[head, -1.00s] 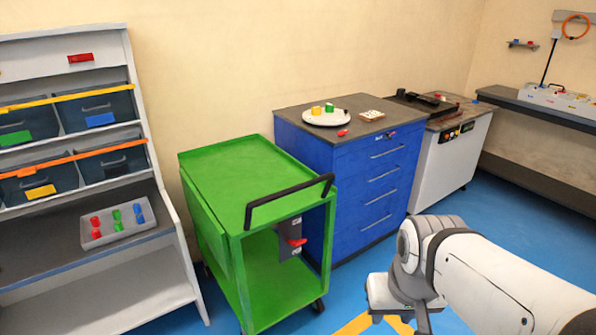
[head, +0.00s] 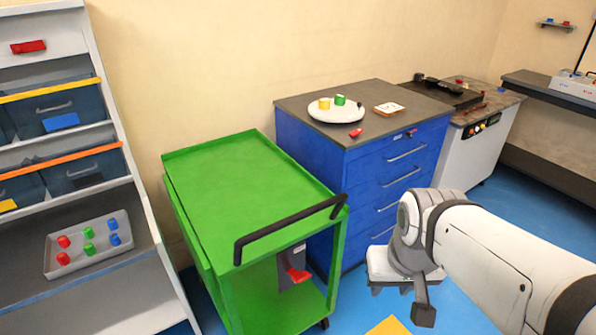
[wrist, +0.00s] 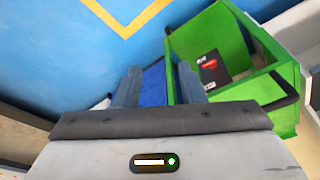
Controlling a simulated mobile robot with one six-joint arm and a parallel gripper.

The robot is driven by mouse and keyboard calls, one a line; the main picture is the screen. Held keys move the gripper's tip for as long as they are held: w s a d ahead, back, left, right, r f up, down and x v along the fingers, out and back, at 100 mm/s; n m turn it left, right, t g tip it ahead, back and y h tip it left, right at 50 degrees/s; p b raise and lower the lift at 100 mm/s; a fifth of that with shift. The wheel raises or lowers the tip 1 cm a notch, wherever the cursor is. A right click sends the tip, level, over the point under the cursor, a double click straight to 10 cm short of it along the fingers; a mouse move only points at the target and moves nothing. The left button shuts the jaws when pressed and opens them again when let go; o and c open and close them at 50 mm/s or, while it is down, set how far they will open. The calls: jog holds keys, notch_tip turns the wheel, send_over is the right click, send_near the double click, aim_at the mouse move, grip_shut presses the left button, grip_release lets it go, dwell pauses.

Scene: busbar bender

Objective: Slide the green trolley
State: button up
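The green trolley (head: 240,180) stands between the shelf rack and the blue drawer cabinet. Its black handle (head: 290,224) runs along the near end. A red lever on a grey panel (head: 294,268) sits below the handle. In the wrist view the trolley (wrist: 238,85) fills the upper right, with the red part on its dark panel (wrist: 209,64). My gripper (wrist: 159,84) has its two fingers apart with nothing between them. In the head view it is at the right, apart from the trolley and pointing down.
The blue cabinet (head: 383,190) stands close to the trolley's right, carrying a round white plate (head: 336,112). The shelf rack with bins and a grey tray (head: 90,262) stands at the left. A white machine (head: 470,150) stands at the back right. Blue floor is open around my arm.

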aim_at(298, 218)
jog(key=shift+o, duration=0.4)
jog(key=shift+s, duration=0.1)
jog(key=shift+a+f, duration=0.2)
jog(key=shift+f, duration=0.05)
jog(key=w+a+f+g+y+b, duration=0.35)
jog(key=a+f+y+b, duration=0.4)
jog(key=a+y, duration=0.4)
jog(key=w+d+f+m+t+y+b, duration=0.15)
jog(key=w+m+t+y+b, duration=0.45)
jog(key=w+t, duration=0.9)
jog(key=w+a+g, duration=0.1)
jog(key=w+a, duration=0.1)
jog(key=w+a+g, duration=0.1)
jog(key=w+a, duration=0.1)
jog(key=w+a+r+g+p, duration=0.1)
jog(key=w+a, duration=0.1)
jog(key=shift+w+a+r+h, duration=0.1)
jog(key=shift+w+a+h, duration=0.05)
jog(key=shift+w+h, duration=0.25)
grip_shut()
